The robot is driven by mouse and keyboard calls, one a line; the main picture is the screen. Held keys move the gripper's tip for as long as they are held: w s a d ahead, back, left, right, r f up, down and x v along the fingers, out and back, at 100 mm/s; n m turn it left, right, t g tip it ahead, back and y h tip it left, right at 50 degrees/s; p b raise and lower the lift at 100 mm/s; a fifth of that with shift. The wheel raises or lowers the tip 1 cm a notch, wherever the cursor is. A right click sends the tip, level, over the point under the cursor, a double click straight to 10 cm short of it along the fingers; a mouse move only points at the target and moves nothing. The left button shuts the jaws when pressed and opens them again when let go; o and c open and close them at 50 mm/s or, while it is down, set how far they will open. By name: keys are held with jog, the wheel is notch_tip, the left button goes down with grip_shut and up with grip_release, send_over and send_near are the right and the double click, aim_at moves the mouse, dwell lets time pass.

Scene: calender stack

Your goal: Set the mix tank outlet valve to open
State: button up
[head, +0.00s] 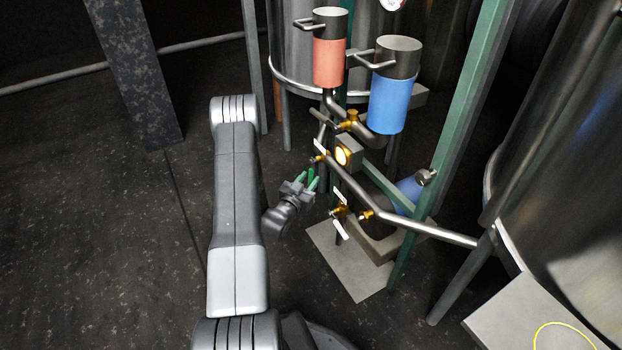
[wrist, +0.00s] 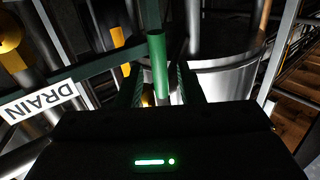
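My gripper (head: 309,179) is in front of the pipework, at the left of the brass valves in the head view. In the wrist view its fingers (wrist: 163,85) stand apart, one on each side of an upright green rod-like handle (wrist: 158,62). I see no clear contact with the handle. A brass valve (head: 318,158) is on the pipe just right of and above my gripper, and another (head: 341,211) is lower right. I cannot tell which valve the green handle belongs to. No label naming the mix tank outlet is legible, and no valve position is clear.
A DRAIN label (wrist: 38,103) shows at the left in the wrist view. A red canister (head: 328,62) and a blue canister (head: 387,104) stand above the pipes. A green post (head: 440,150) and large steel tank (head: 565,150) are at right.

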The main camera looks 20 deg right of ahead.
jog(key=shift+x, duration=1.05)
grip_shut()
